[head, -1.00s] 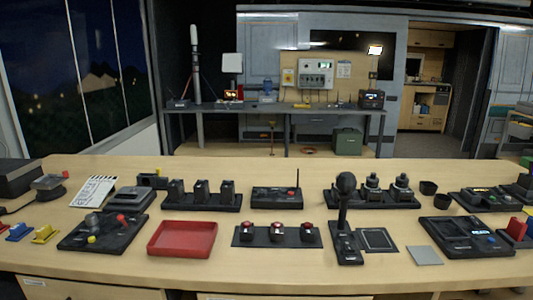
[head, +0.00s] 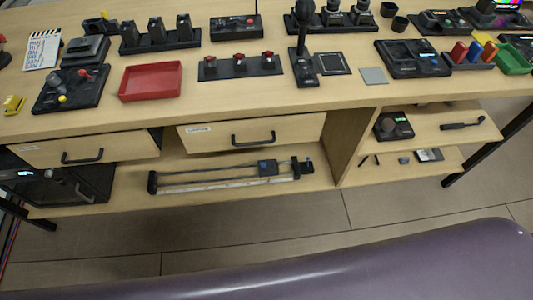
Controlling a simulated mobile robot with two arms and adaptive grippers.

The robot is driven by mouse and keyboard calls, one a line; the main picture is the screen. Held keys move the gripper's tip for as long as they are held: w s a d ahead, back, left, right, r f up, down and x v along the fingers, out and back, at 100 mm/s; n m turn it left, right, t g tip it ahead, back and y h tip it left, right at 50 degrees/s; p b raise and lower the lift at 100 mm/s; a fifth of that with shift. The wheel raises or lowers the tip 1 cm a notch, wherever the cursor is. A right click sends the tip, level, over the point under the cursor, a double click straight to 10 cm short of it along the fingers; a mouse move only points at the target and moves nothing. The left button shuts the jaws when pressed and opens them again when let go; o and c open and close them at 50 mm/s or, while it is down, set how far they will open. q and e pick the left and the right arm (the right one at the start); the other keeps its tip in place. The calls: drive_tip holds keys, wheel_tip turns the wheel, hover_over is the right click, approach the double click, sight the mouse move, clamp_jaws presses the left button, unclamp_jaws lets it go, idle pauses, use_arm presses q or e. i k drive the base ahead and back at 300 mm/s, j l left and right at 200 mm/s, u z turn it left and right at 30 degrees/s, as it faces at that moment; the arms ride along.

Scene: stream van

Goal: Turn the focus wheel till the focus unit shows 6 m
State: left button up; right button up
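No focus reading can be made out in the head view. A dark box with a round grey knob (head: 393,126) sits on the upper open shelf under the desk at the right. It may be the focus unit with its wheel, but it is too small to tell. A black slider rail with a white scale and a small carriage (head: 267,167) lies on the low shelf under the drawers. Neither of my grippers is in view.
The desk (head: 215,105) carries a red tray (head: 151,81), a panel with several red buttons (head: 240,66), an upright microphone (head: 303,50) and a black control panel (head: 412,58). Two drawers with black handles (head: 254,138) are shut. Tiled floor (head: 250,235) lies in front.

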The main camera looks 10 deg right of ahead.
sight(388, 125)
drive_tip(key=z, duration=1.4)
